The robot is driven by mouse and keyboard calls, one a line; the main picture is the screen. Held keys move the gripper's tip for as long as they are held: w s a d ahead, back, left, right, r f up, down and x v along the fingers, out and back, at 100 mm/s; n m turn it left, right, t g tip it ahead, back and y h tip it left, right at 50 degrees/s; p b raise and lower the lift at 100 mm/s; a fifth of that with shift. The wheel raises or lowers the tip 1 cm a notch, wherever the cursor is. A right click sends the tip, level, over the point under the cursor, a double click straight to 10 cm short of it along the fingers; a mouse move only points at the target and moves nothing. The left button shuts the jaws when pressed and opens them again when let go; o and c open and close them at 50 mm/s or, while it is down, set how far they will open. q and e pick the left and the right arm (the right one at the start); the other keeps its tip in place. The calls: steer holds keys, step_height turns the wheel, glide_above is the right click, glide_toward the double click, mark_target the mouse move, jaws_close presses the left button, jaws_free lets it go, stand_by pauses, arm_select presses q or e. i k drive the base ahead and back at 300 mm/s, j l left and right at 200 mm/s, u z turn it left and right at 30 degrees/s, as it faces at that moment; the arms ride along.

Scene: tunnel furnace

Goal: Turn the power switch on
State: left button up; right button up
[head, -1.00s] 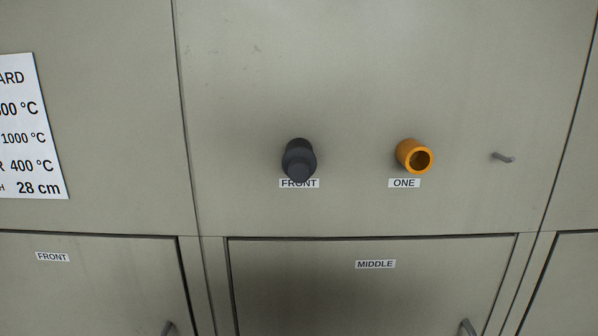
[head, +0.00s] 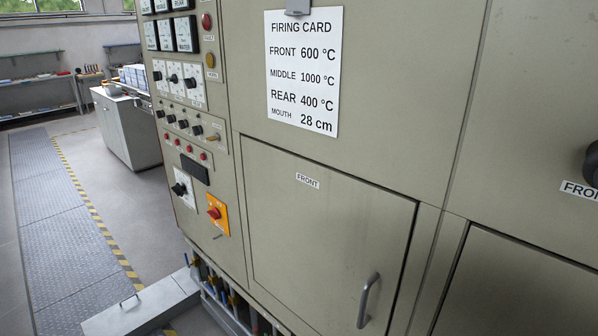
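A control panel (head: 183,135) runs down the left end of the furnace front in the head view. Low on it is a red rotary knob (head: 214,213) on an orange-yellow plate (head: 222,224); it looks like the main power switch, but any label is too small to read. Left of it is a black rotary knob (head: 180,189) on a white plate. I cannot tell the on or off position of either. Neither of my grippers is in view.
A firing card (head: 304,72) hangs above the closed FRONT door (head: 322,235) with its handle (head: 368,300). A low metal box (head: 142,306) stands on the floor at the panel's foot. Floor plates (head: 60,200) with a striped edge lie left; a grey cabinet (head: 130,130) stands behind.

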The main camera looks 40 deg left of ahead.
mark_target(215, 214)
steer(key=u, duration=2)
steer(key=z, duration=1)
steer(key=i+j+z, duration=0.2)
steer(key=j+z, duration=0.15)
steer(key=i+j+z, duration=0.1)
steer(key=j+z, duration=0.25)
steer(key=j, duration=0.2)
steer(key=i+j+z, duration=0.1)
steer(key=j+z, duration=0.25)
steer(key=j, duration=0.15)
steer(key=j+z, duration=0.35)
steer(key=j, duration=0.15)
